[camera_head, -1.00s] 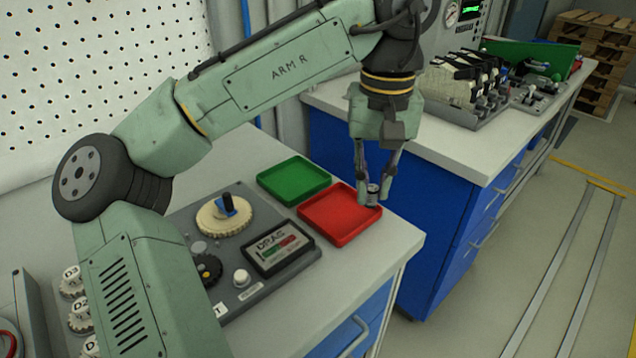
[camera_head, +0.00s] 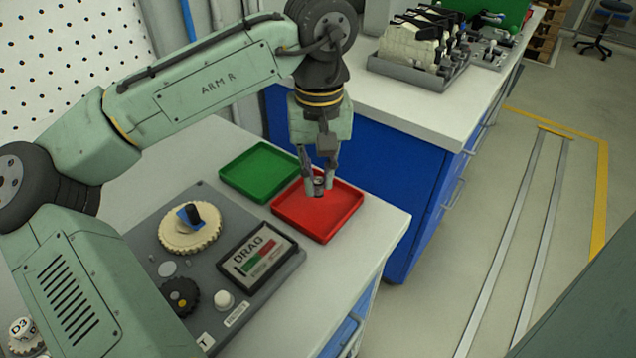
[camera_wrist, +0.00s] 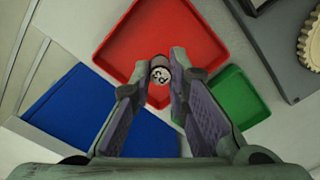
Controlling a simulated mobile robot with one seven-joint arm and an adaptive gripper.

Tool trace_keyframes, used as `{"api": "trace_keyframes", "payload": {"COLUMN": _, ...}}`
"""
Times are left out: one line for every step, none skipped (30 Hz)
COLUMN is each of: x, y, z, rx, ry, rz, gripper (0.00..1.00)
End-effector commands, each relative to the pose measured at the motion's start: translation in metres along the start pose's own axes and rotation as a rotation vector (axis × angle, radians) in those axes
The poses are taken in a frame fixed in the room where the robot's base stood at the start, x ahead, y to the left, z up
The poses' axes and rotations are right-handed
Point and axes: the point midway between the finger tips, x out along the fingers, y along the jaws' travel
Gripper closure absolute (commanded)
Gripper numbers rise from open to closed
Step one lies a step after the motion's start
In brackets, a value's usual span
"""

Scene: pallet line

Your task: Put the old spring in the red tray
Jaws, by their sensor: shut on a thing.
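My gripper (camera_head: 319,186) is shut on a small grey cylinder, the spring (camera_head: 319,187). It holds the spring over the red tray (camera_head: 338,226), near the tray's far edge. In the wrist view the spring (camera_wrist: 160,75) sits between the fingertips, its round end towards the camera, with dark marks on it. The red tray (camera_wrist: 165,30) lies below it there and shows no other thing in it. I cannot tell whether the spring touches the tray floor.
A green tray (camera_head: 259,171) lies beside the red one. A grey fixture board with a cream gear (camera_head: 190,229) and a "DRAG" display (camera_head: 258,257) stands in front. A blue cabinet (camera_head: 385,170) is across a gap, right of the bench.

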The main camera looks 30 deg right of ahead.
Motion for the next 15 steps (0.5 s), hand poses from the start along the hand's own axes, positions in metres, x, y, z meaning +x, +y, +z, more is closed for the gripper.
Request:
{"api": "trace_keyframes", "payload": {"x": 0.007, "y": -0.001, "z": 0.001, "rx": 0.000, "ry": -0.003, "rz": -0.001, "gripper": 0.99}}
{"api": "trace_keyframes", "payload": {"x": 0.011, "y": 0.000, "z": 0.001, "rx": 0.000, "ry": -0.003, "rz": -0.001, "gripper": 0.99}}
{"api": "trace_keyframes", "payload": {"x": 0.017, "y": -0.001, "z": 0.000, "rx": 0.000, "ry": -0.002, "rz": -0.001, "gripper": 0.99}}
{"api": "trace_keyframes", "payload": {"x": 0.021, "y": 0.000, "z": 0.000, "rx": 0.000, "ry": -0.002, "rz": -0.001, "gripper": 0.99}}
{"api": "trace_keyframes", "payload": {"x": 0.024, "y": 0.000, "z": 0.001, "rx": 0.000, "ry": -0.002, "rz": -0.001, "gripper": 0.99}}
{"api": "trace_keyframes", "payload": {"x": 0.027, "y": 0.000, "z": 0.001, "rx": 0.001, "ry": -0.001, "rz": 0.000, "gripper": 0.99}}
{"api": "trace_keyframes", "payload": {"x": 0.027, "y": 0.000, "z": 0.001, "rx": 0.001, "ry": -0.001, "rz": 0.000, "gripper": 0.99}}
{"api": "trace_keyframes", "payload": {"x": 0.027, "y": 0.000, "z": 0.001, "rx": 0.001, "ry": 0.000, "rz": 0.000, "gripper": 0.99}}
{"api": "trace_keyframes", "payload": {"x": 0.027, "y": 0.000, "z": 0.000, "rx": 0.001, "ry": 0.000, "rz": 0.000, "gripper": 0.99}}
{"api": "trace_keyframes", "payload": {"x": 0.027, "y": 0.000, "z": 0.000, "rx": 0.001, "ry": 0.000, "rz": 0.000, "gripper": 0.99}}
{"api": "trace_keyframes", "payload": {"x": 0.027, "y": 0.000, "z": 0.000, "rx": 0.001, "ry": 0.000, "rz": 0.000, "gripper": 0.99}}
{"api": "trace_keyframes", "payload": {"x": 0.027, "y": 0.000, "z": 0.000, "rx": 0.001, "ry": 0.000, "rz": 0.000, "gripper": 0.99}}
{"api": "trace_keyframes", "payload": {"x": 0.028, "y": 0.000, "z": 0.000, "rx": 0.001, "ry": -0.001, "rz": 0.000, "gripper": 0.99}}
{"api": "trace_keyframes", "payload": {"x": 0.028, "y": 0.000, "z": 0.000, "rx": 0.001, "ry": -0.001, "rz": 0.000, "gripper": 0.99}}
{"api": "trace_keyframes", "payload": {"x": 0.030, "y": 0.000, "z": 0.000, "rx": 0.001, "ry": -0.001, "rz": 0.001, "gripper": 0.99}}
